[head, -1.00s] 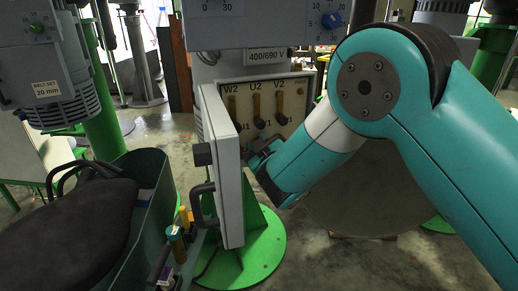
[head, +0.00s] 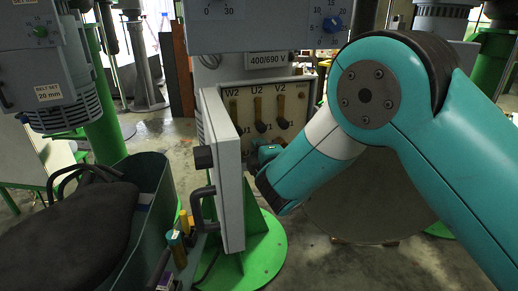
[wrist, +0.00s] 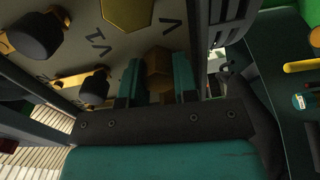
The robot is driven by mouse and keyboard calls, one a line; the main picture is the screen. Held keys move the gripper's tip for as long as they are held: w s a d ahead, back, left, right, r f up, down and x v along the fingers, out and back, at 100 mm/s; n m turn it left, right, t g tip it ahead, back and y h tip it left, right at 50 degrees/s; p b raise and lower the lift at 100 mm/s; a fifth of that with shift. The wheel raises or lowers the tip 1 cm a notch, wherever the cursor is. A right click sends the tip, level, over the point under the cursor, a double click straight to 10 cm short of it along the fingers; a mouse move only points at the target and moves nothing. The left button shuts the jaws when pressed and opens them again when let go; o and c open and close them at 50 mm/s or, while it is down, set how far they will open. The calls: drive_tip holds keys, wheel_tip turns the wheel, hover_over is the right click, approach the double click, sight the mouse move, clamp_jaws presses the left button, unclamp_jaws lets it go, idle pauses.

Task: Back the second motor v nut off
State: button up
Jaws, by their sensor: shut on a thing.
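The motor terminal box (head: 280,85) hangs open, with brass link bars under the labels W2, U2 and V2. In the wrist view, a brass hex nut (wrist: 158,65) sits between the two teal fingers of my gripper (wrist: 158,85), which is shut on it close to the terminal panel (wrist: 110,45). The head view shows my gripper (head: 266,153) at the lower part of the box, the nut hidden there. I cannot tell how far the nut is on its stud. Another brass hex piece (wrist: 127,14) shows at the top edge of the wrist view.
Black-capped terminals (wrist: 32,36) and a brass link (wrist: 80,76) lie left of my fingers in the wrist view. The open box door (head: 226,170) with its black handle stands close left of my gripper. A green bin (head: 148,205) holding a dark bag is at the left.

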drive_tip(key=n+p, duration=0.1)
drive_tip(key=n, duration=0.4)
drive_tip(key=shift+f+n+p, duration=0.1)
drive_tip(key=shift+n+p, duration=0.2)
drive_tip(key=shift+p, duration=0.05)
idle(0.4)
drive_tip(key=o, duration=0.9)
drive_tip(key=shift+s, duration=0.1)
drive_tip(key=shift+f, duration=0.15)
